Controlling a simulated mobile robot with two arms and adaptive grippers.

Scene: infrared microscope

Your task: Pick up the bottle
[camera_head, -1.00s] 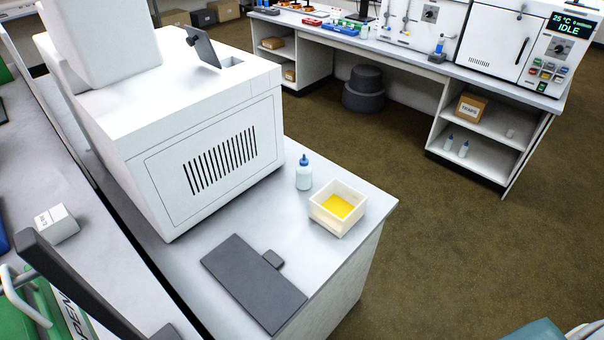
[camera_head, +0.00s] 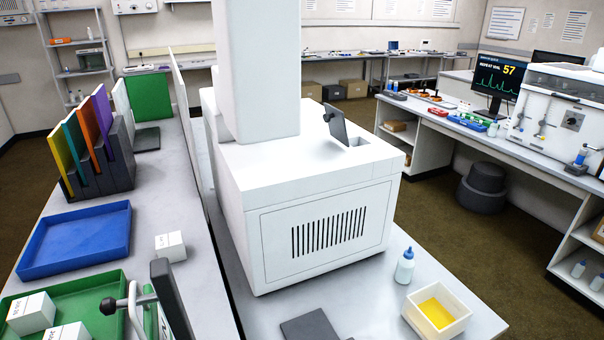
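A small pale bottle with a blue cap (camera_head: 404,268) stands upright on the light grey bench (camera_head: 290,312). It is just right of the big white instrument (camera_head: 318,232) and beside a cream open box with a yellow inside (camera_head: 437,310). The bottle and the box look close but apart. Neither of my grippers is in view. Two similar small bottles (camera_head: 578,268) stand on a shelf under the right bench.
A dark flat pad (camera_head: 310,327) lies at the bench's front, cut by the frame. A dark upright bar (camera_head: 171,300) rises at lower left. The left bench holds a blue tray (camera_head: 75,243), a green tray (camera_head: 88,290) and a white box (camera_head: 170,246).

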